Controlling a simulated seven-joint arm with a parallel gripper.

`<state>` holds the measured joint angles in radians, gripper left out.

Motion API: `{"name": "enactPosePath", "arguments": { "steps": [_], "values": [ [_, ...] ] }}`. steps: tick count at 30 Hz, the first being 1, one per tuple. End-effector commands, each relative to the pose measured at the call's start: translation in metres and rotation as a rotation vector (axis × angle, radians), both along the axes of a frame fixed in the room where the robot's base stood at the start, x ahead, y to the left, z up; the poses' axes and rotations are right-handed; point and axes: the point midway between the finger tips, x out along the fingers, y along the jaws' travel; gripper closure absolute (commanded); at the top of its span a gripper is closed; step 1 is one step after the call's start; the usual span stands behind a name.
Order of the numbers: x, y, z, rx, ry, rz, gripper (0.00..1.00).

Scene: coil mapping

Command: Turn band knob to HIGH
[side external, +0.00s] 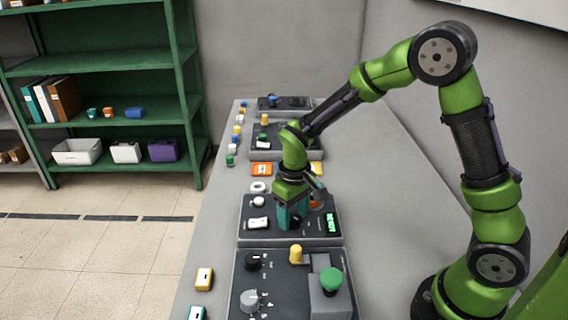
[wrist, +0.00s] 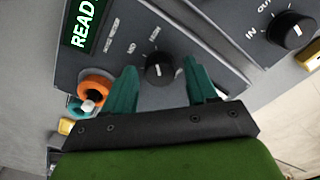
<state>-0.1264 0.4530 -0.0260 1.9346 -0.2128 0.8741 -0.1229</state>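The black band knob (wrist: 159,70) sits on a dark panel, with a short white pointer mark and small labels around it that are too blurred to read surely. My gripper (wrist: 161,76) is open, with one teal finger on either side of the knob and visible gaps between. No contact with the knob shows. In the side view my gripper (side external: 291,216) points down low over the middle panel (side external: 282,241), and the knob is mostly hidden by the fingers. A lit green display (wrist: 83,24) reading "READ…" is on the same panel; it also shows in the side view (side external: 333,222).
An orange ring (wrist: 95,88) stands close to the left finger in the wrist view. The nearer panel holds a black knob (wrist: 291,30), and in the side view a green mushroom button (side external: 331,281) and a yellow knob (side external: 295,254). A white switch (side external: 258,223) is left of my gripper.

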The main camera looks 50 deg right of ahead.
Motion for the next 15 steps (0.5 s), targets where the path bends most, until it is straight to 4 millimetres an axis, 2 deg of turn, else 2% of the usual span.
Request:
{"name": "enactPosePath", "arguments": {
  "steps": [10, 15],
  "values": [
    [-0.001, 0.000, 0.002, 0.000, 0.002, 0.001, 0.40],
    [0.000, 0.000, 0.024, 0.001, -0.003, 0.001, 0.40]
  ]
}}
